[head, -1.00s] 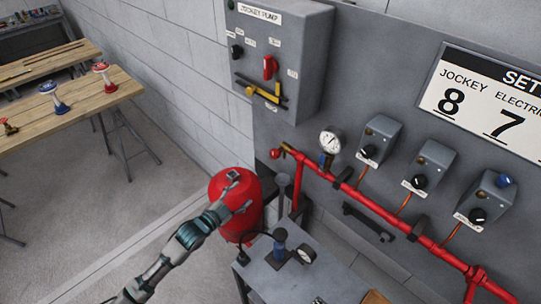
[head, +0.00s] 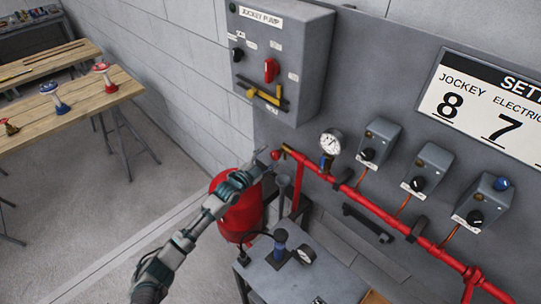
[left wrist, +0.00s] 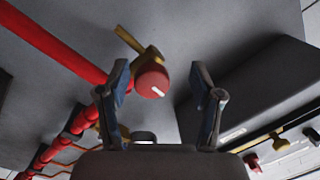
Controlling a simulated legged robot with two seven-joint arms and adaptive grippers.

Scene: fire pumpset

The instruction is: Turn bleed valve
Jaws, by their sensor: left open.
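The bleed valve shows in the head view as a small red knob (head: 275,154) with brass parts at the left end of the red pipe (head: 352,192). In the left wrist view the round red knob (left wrist: 152,81) has a white mark and a brass piece (left wrist: 130,41) beside it. My left gripper (head: 262,166) is open and empty, just left of and below the knob in the head view. In the left wrist view the two fingers (left wrist: 160,75) stand apart, and the knob appears between them, nearer the left finger. I cannot tell whether they touch it. My right gripper is not in view.
A pressure gauge (head: 330,142) and several grey switch boxes (head: 433,167) sit along the pipe. The jockey pump panel (head: 285,55) hangs above. A red tank (head: 238,215) and a grey table (head: 290,283) stand below. Workbenches (head: 75,110) are at the left.

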